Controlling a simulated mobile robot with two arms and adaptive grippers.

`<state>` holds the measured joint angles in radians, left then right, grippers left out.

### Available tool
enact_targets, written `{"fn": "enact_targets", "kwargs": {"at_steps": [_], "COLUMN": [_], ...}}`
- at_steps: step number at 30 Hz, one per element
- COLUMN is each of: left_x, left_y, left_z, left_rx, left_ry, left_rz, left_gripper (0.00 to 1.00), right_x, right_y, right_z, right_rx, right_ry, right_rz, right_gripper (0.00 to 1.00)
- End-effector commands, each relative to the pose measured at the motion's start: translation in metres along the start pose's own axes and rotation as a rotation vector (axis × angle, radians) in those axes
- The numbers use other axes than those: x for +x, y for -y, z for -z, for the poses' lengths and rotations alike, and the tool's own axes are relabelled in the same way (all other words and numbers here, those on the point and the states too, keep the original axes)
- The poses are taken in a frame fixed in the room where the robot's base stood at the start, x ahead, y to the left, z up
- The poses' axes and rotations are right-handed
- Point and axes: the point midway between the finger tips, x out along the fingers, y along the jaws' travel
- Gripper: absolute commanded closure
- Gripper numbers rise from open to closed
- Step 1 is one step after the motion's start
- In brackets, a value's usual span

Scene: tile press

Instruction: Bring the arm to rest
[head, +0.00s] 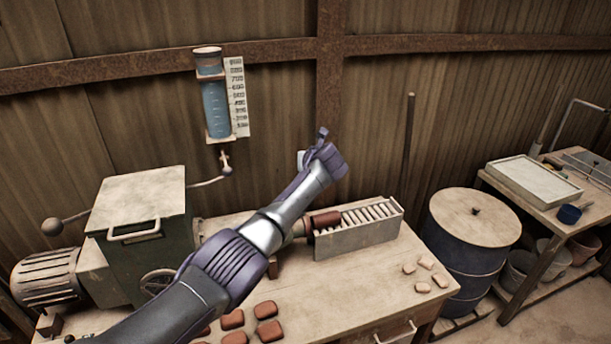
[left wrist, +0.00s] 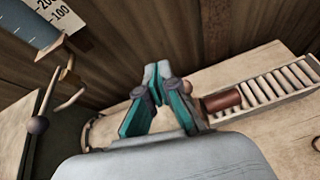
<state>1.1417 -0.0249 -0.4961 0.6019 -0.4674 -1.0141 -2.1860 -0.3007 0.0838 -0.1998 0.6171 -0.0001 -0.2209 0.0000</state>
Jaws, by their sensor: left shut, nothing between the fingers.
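My left arm reaches in from the lower left in the head view, and its gripper (head: 322,137) is raised above the workbench, in front of the wall. In the left wrist view the gripper (left wrist: 157,72) has its fingertips together, with nothing between them. A slatted rack (head: 358,236) stands on the bench below the gripper, and a reddish-brown clay piece (head: 325,220) lies at its left end. The rack also shows in the left wrist view (left wrist: 270,88). My right gripper is in neither view.
A green press (head: 140,225) stands on the left of the workbench (head: 345,290). A blue water gauge (head: 215,105) hangs on the wall. Several red tiles (head: 268,331) and pale tiles (head: 424,287) lie on the bench. A lidded blue barrel (head: 470,250) and side table (head: 545,222) stand right.

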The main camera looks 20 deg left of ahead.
Motion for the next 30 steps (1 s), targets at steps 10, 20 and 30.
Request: {"fn": "enact_targets", "kwargs": {"at_steps": [10,20,30], "left_x": [-0.008,-0.05,-0.171], "left_y": [0.002,-0.018,-0.115], "left_z": [0.019,0.231,0.391], "left_rx": [-0.111,-0.897,-1.732], "left_ry": [-0.05,-0.382,-0.649], "left_rz": [0.023,-0.008,-0.362], "left_gripper": [1.0,1.0,1.0], "right_x": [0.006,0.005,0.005], "right_y": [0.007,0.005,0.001], "right_z": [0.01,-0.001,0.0], "right_rx": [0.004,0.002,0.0], "right_ry": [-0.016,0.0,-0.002], "right_rz": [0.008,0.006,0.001], "right_gripper": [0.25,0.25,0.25]}}
